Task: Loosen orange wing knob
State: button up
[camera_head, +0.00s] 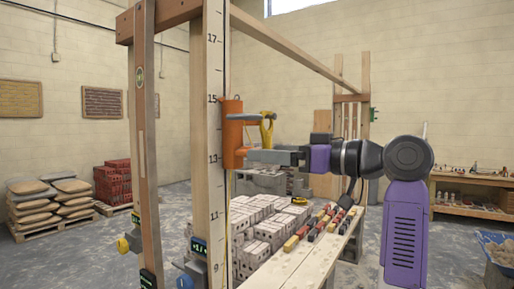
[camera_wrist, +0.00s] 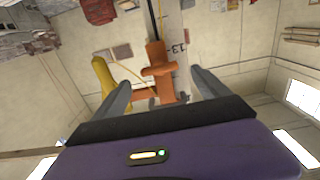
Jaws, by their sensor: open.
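An orange clamp with an orange wing knob (camera_wrist: 157,70) sits on the tall numbered wooden post (camera_head: 215,120). In the head view the orange clamp body (camera_head: 232,135) is near mark 13 to 15; the knob is hard to tell apart from it there. My gripper (camera_head: 250,157) reaches in from the right, its grey fingers level and close to the lower part of the clamp. In the wrist view my gripper (camera_wrist: 160,80) is open, and the knob shows between the two fingers, beyond the palm. I cannot tell whether either finger touches it.
A yellow part (camera_head: 267,128) stands beside the clamp above my fingers; it shows by the left finger in the wrist view (camera_wrist: 104,80). A plank (camera_head: 290,268) with coloured blocks runs below my arm. Grey blocks (camera_head: 262,225) are stacked behind.

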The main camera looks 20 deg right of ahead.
aim_at(245, 152)
jog(key=p+x, duration=0.1)
jog(key=x, duration=0.3)
jog(key=shift+w, duration=0.2)
jog(key=shift+c, duration=0.3)
jog(key=c, duration=1.3)
